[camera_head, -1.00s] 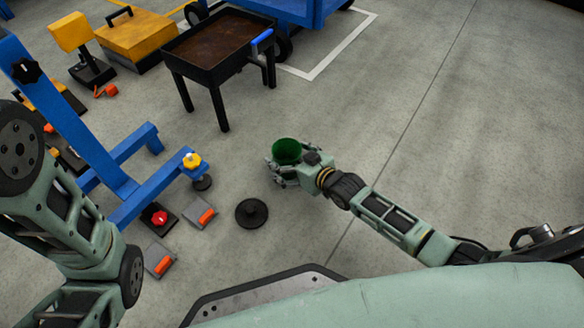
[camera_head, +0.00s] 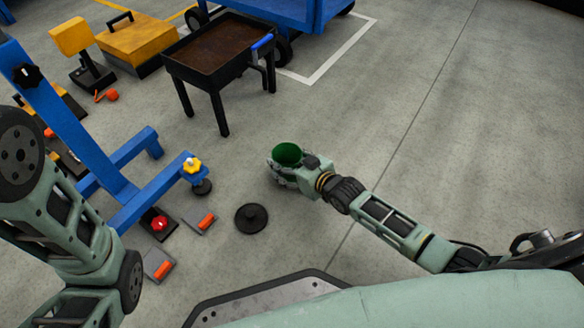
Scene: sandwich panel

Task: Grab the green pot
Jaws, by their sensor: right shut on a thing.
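The green pot (camera_head: 288,153) is a small round cup shape, open at the top, in the middle of the head view. My right gripper (camera_head: 284,167) is shut on it, with the fingers around its side. The pot's lower part is hidden by the fingers. I cannot tell how high it is above the floor. My left arm comes in at the left edge, but its gripper is out of view.
A black disc with a knob (camera_head: 251,217) lies on the floor below the pot. A blue frame (camera_head: 138,195) with a yellow knob (camera_head: 192,165) stands to the left. A dark metal table (camera_head: 187,68) stands behind. The floor to the right is clear.

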